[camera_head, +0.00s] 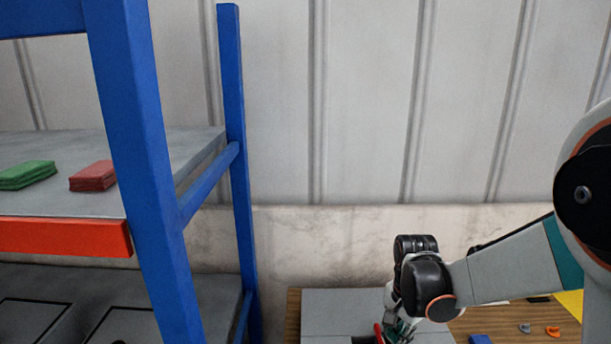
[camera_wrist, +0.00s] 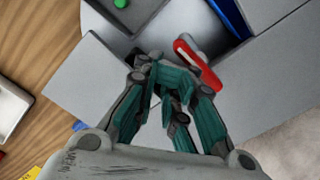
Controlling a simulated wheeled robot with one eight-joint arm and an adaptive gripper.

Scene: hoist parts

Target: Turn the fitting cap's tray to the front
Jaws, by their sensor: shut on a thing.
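My gripper (camera_wrist: 150,66) is in the middle of the wrist view, its teal fingers closed together on something small that they mostly hide. In the head view my gripper (camera_head: 397,330) is low, over grey panels (camera_head: 345,300) on the table. A pale rounded plate (camera_wrist: 92,22) shows between the grey panels in the wrist view. A dark grey tray (camera_wrist: 150,10) with a green round piece (camera_wrist: 121,3) is at its top. A red piece with a pale stripe (camera_wrist: 200,64) lies just right of the fingertips. I cannot tell which piece is the fitting cap.
A blue bin or tray (camera_wrist: 228,14) is at the wrist view's upper right. Small parts, one blue (camera_head: 480,339) and one orange (camera_head: 553,331), lie on the wooden table (camera_head: 500,318) to the right. A blue-posted rack (camera_head: 150,170) stands on the left.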

